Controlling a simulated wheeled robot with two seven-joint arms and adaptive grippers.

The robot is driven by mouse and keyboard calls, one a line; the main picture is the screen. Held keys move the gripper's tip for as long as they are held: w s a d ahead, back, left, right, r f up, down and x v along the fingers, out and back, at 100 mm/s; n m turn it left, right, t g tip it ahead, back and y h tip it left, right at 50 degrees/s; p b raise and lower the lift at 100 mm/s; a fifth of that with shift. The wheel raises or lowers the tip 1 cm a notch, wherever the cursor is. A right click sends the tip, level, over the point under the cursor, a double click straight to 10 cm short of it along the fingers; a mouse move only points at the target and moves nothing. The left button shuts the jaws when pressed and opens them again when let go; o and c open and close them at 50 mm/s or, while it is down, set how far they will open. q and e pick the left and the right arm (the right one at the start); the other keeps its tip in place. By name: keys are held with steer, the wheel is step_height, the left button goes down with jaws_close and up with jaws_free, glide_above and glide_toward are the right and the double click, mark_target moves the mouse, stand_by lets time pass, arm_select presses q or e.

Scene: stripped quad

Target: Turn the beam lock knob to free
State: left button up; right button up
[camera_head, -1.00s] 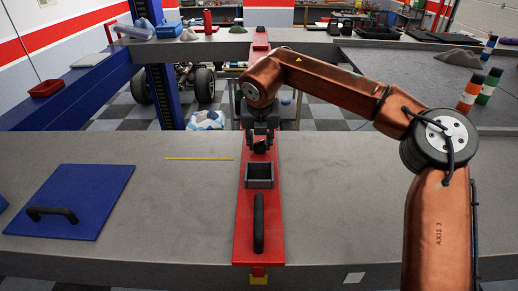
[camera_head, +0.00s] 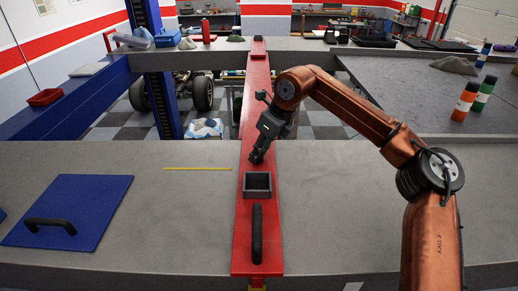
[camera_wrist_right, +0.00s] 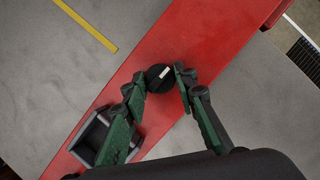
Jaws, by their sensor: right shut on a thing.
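The beam lock knob (camera_wrist_right: 160,79) is black and round with a short white mark, on top of the red beam (camera_head: 243,225). In the wrist view the mark points to the upper right, roughly along the beam (camera_wrist_right: 205,55). My right gripper (camera_head: 256,157) is tilted down at the knob from above. In the wrist view its two green-and-black fingers (camera_wrist_right: 156,82) are shut on the knob from both sides. In the head view the gripper mostly hides the knob. My left gripper is out of view.
An open grey box (camera_head: 257,194) and a black handle (camera_head: 257,235) are on the beam, nearer than the knob. A yellow strip (camera_head: 197,169) lies on the grey surface to the left. A blue panel with a handle (camera_head: 95,205) lies farther left.

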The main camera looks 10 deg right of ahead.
steer(key=shift+d+f+n+g+p, duration=0.1)
steer(key=shift+n+g+p, duration=0.55)
steer(key=shift+n, duration=0.55)
steer(key=o, duration=1.1)
steer(key=shift+w, duration=0.1)
steer(key=shift+t+y, duration=0.25)
steer(key=shift+y, duration=0.05)
steer(key=shift+r, duration=0.2)
steer(key=v, duration=1.1)
steer(key=shift+r, duration=0.35)
